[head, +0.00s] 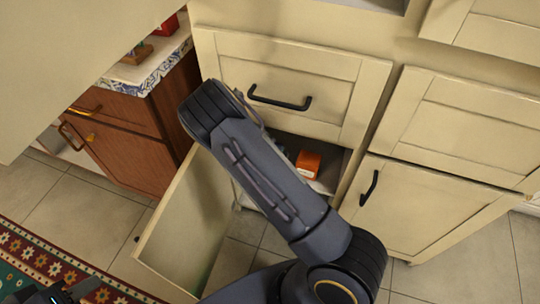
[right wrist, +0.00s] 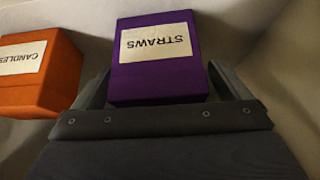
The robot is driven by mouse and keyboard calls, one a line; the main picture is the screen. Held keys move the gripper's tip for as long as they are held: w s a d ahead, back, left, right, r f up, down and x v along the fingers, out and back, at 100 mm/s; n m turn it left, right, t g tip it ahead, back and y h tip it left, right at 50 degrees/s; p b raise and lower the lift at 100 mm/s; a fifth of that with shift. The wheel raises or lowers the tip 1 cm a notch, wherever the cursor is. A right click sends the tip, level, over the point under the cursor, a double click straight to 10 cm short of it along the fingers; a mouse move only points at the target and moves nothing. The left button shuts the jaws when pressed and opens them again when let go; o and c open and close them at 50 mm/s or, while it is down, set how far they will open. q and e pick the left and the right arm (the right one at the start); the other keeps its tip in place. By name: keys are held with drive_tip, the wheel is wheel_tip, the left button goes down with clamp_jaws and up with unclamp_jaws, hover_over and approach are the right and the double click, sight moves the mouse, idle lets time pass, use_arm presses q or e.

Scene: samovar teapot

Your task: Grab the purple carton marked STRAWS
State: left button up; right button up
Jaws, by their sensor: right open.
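The purple carton (right wrist: 158,85) with a white STRAWS label shows in the right wrist view, its lettering upside down there. My right gripper (right wrist: 160,72) is open, with one finger on each side of the carton's near part; whether either finger touches it I cannot tell. In the head view my right arm reaches into the open lower cabinet (head: 331,172) and hides its gripper and the purple carton. My left gripper (head: 68,292) shows only in part at the bottom left of the head view, over the rug; its jaws are unclear.
An orange carton marked CANDLES (right wrist: 38,75) stands left of the purple one; an orange box (head: 310,165) shows inside the cabinet in the head view. The open cabinet door (head: 185,225) stands left of my arm. A closed drawer (head: 285,85) is above the opening.

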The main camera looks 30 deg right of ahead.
drive_tip(key=c, duration=1.2)
drive_tip(key=shift+c, duration=0.2)
drive_tip(key=shift+r, duration=0.15)
